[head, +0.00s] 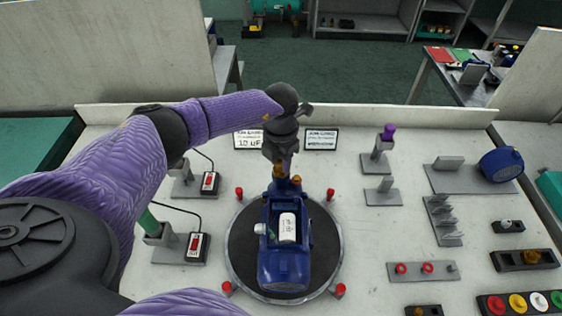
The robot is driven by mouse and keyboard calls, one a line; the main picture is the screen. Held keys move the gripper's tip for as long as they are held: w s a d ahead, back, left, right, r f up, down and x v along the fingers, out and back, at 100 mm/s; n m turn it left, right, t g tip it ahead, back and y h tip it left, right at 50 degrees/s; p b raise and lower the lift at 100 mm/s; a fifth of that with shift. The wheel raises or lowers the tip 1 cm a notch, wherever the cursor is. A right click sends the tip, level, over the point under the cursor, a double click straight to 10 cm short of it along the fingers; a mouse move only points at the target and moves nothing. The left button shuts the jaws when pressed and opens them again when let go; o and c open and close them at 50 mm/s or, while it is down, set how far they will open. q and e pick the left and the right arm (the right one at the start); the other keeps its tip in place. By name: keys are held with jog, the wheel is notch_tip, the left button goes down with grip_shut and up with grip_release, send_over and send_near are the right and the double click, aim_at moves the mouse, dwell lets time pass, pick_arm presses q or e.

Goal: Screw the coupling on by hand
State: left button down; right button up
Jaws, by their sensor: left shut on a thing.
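A blue pump (284,265) with a white label lies on a round dark turntable (243,245). Brass-coloured fittings stand at the pump's far end. My left gripper (281,160) points down over that end and is shut on a small brass-coloured part (280,172), which looks like the coupling. The gripper hides most of it, and I cannot tell how far it sits on the pump's thread. My right gripper is not in view.
Red posts (340,289) ring the turntable. Two red-switch boxes (196,246) with cables stand left. Two cards (321,139) stand behind. A purple-handled tool (387,133) stands in a holder. Racks and a blue round part (501,163) fill the right side.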

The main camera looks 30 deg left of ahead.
pick_arm(q)
jog(key=m+b, duration=0.1)
jog(key=m, duration=0.1)
jog(key=shift+f+m, duration=0.15)
jog(key=shift+m, duration=0.65)
jog(key=m+b, duration=0.1)
jog(key=m, duration=0.1)
jog(key=shift+m, duration=0.7)
